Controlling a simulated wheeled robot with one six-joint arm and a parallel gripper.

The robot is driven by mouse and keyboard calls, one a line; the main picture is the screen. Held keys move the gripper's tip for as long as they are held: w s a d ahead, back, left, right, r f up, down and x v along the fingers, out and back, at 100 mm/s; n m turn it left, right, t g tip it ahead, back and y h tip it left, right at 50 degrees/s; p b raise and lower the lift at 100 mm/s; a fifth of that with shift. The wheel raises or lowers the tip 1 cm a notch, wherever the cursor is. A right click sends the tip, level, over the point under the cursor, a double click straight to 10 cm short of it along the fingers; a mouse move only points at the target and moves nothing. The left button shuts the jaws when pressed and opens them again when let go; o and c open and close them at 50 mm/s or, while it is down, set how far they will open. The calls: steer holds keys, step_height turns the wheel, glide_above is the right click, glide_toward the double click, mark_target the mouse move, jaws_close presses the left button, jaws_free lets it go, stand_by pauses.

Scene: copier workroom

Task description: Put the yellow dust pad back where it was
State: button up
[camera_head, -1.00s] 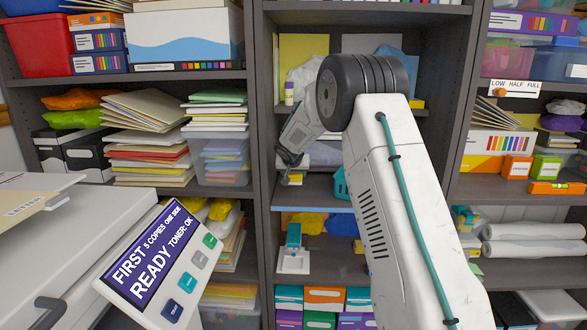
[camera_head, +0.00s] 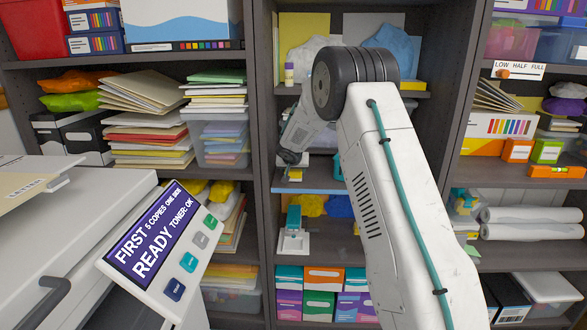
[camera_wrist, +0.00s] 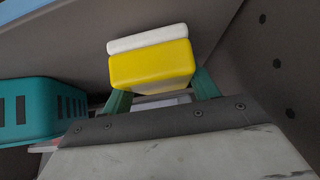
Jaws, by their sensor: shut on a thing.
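The yellow dust pad (camera_wrist: 152,66), a yellow block with a white layer along one side, is held between the green fingers of my gripper (camera_wrist: 160,90) in the wrist view. In the head view my gripper (camera_head: 293,170) reaches into the middle shelf bay, and a small yellow bit of the pad (camera_head: 295,175) shows at its tip. The pad is just above or at the blue-edged shelf (camera_head: 310,190); I cannot tell whether it touches. My arm hides part of the bay.
A teal basket (camera_wrist: 40,108) stands close to the left of my gripper in the wrist view. A dark side panel (camera_wrist: 270,60) is on the right. Below the shelf stands a white and teal device (camera_head: 293,236). The copier panel (camera_head: 160,250) is at front left.

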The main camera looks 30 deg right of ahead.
steer(key=shift+f, duration=0.2)
steer(key=o, duration=1.4)
steer(key=shift+v, duration=3.8)
